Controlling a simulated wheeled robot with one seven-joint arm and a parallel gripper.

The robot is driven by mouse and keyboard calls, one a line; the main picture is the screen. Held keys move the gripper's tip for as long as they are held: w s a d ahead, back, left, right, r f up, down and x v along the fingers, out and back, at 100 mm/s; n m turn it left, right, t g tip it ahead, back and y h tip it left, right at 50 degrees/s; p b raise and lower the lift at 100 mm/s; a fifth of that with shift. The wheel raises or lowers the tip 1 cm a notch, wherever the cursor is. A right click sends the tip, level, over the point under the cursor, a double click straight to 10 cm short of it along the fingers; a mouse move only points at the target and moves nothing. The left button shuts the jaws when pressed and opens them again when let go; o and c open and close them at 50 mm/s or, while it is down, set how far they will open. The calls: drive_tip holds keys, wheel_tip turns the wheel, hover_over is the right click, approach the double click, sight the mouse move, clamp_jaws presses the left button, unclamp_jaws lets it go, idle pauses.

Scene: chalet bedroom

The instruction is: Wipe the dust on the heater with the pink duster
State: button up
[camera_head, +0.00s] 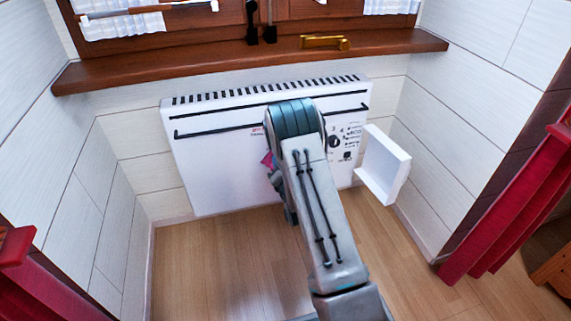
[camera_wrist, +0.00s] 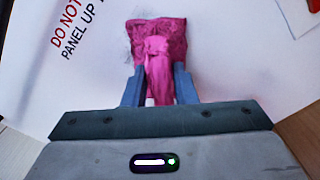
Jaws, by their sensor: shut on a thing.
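The white heater (camera_head: 215,165) is on the wall below the window sill, with dark vent slots along its top and a dial on its right side. My gripper (camera_wrist: 160,85) is shut on the pink duster (camera_wrist: 157,42), whose head lies against or very close to the heater's white front in the wrist view. Dark specks that look like dust show around the duster head. In the head view my arm hides most of the gripper, and only a bit of the pink duster (camera_head: 267,158) shows at its left. Red and black lettering (camera_wrist: 72,30) is left of the duster.
A white open flap or box (camera_head: 384,165) sticks out at the heater's right side. The wooden sill (camera_head: 240,68) juts out above the heater. Red curtains (camera_head: 515,225) hang at both sides. The wooden floor (camera_head: 215,260) before the heater is clear.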

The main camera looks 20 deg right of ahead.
sight(267, 159)
drive_tip(key=shift+w+a, duration=0.1)
drive_tip(key=shift+a, duration=1.7)
drive_tip(key=shift+r+p, duration=0.45)
drive_tip(key=shift+r, duration=0.5)
drive_tip(key=shift+d+f+b, duration=0.1)
drive_tip(key=shift+d+b, duration=0.35)
drive_tip(key=shift+d, duration=1.75)
drive_tip(key=d, duration=0.6)
drive_tip(key=shift+a, duration=0.1)
